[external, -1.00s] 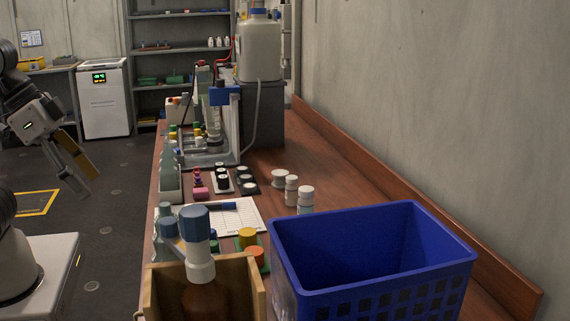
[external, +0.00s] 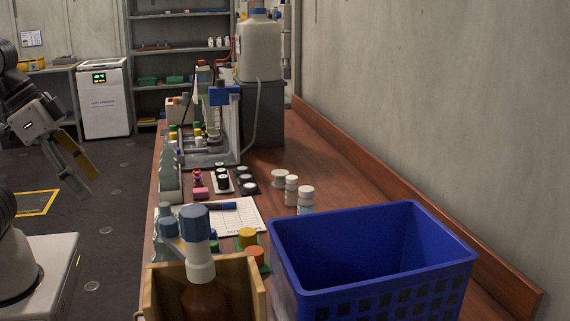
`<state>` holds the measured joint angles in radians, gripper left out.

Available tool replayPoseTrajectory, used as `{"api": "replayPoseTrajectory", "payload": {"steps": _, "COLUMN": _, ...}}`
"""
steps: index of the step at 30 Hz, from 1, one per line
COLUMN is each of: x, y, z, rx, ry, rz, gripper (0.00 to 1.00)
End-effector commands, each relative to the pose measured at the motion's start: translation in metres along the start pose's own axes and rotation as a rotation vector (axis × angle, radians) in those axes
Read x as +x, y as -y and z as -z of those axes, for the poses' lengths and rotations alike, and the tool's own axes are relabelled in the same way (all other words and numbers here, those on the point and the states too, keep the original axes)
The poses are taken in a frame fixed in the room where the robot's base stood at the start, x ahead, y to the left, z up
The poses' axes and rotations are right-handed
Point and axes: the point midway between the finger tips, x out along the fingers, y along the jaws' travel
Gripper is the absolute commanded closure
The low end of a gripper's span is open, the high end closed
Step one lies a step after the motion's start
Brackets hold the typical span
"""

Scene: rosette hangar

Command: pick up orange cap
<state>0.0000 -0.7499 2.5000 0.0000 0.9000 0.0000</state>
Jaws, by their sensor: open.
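An orange cap (external: 254,251) shows on the bench, just behind the wooden box and left of the blue basket. Its lower part is partly hidden by the box edge. A yellow cap (external: 247,236) sits right behind it on something green. My gripper (external: 86,188) is at the far left, over the floor beside the bench, pointing down and to the right. It is open and empty, well apart from the orange cap.
White bottles (external: 305,198), a paper sheet (external: 230,218) and a rack stand (external: 226,95) lie farther back. The right bench strip is clear.

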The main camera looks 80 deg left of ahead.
Motion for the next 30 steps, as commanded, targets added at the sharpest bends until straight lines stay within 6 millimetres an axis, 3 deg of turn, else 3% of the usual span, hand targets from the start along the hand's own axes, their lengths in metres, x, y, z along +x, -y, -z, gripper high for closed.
{"api": "replayPoseTrajectory", "payload": {"steps": 20, "x": 0.001, "y": 0.003, "z": 0.003, "rx": 0.000, "ry": -0.004, "rz": 0.008, "gripper": 0.49}}
{"api": "replayPoseTrajectory", "payload": {"steps": 26, "x": 0.006, "y": 0.019, "z": 0.025, "rx": 0.003, "ry": -0.040, "rz": 0.062, "gripper": 0.49}}
{"api": "replayPoseTrajectory", "payload": {"steps": 30, "x": 0.012, "y": 0.042, "z": 0.055, "rx": 0.014, "ry": -0.087, "rz": 0.130, "gripper": 0.49}}
